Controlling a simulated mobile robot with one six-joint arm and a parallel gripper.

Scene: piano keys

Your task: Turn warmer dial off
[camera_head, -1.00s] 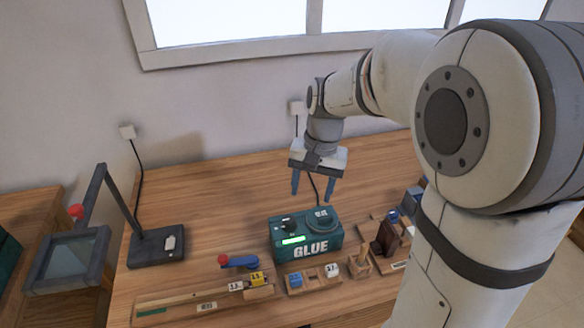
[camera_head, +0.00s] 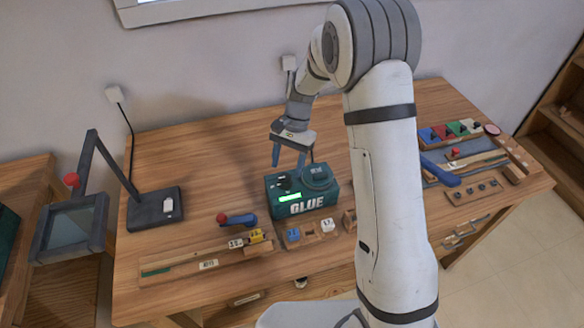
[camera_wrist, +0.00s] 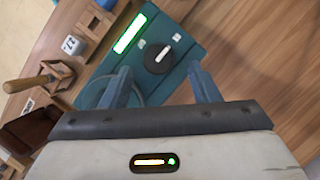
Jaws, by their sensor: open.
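The glue warmer (camera_head: 303,204) is a teal box marked GLUE on the wooden table. Its dial (camera_wrist: 160,57) is a black round knob with a white pointer line, between two small pale marks. The dial is small and partly dark in the head view (camera_head: 284,182). A lit green display (camera_wrist: 130,33) sits beside it. My gripper (camera_wrist: 160,70) is open and empty, its two blue fingers on either side of the dial in the wrist view. In the head view my gripper (camera_head: 288,166) hangs just above the box. I cannot tell whether the fingers touch the dial.
The round pot lid (camera_head: 318,176) is on the warmer's right side. A lamp base (camera_head: 155,208) stands left, and a blue tool with a red knob (camera_head: 238,220) lies in front. A number-block holder (camera_head: 310,234) is near the warmer. Table behind the warmer is clear.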

